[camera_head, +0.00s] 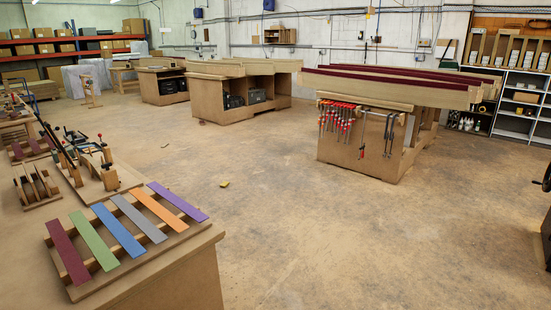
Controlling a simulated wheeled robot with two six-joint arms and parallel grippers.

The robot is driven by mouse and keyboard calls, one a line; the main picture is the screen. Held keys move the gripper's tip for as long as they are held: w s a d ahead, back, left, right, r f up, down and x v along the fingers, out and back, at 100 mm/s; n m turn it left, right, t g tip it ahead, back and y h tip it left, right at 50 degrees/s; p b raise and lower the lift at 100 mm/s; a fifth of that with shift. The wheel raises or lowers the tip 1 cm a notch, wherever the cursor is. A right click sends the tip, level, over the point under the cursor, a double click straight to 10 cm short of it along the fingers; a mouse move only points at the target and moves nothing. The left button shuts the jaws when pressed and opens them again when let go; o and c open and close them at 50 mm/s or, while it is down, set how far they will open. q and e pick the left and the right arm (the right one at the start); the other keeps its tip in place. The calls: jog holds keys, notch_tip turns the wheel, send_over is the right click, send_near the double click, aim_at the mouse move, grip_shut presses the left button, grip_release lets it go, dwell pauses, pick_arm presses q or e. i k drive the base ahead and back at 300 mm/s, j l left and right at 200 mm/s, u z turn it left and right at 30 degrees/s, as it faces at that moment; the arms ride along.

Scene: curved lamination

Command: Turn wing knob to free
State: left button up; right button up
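A wooden clamping jig (98,172) stands on the left bench, with dark upright levers or clamps and some small red parts on it. A wing knob cannot be made out on it at this size. At the right edge, a dark handle-like part (546,180) is cut off by the frame, and I cannot tell whether it is a knob. Neither of my grippers is in view.
The left bench (180,285) carries a rack of coloured strips, including a green strip (94,241), and a small slotted wooden rack (36,186). A workbench with hanging clamps (338,120) stands at the back right. The floor (300,220) between is mostly clear.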

aim_at(106, 166)
jog(key=i+l+z, duration=0.2)
jog(key=i, duration=0.65)
jog(key=i+l+z, duration=0.2)
jog(key=i, duration=0.7)
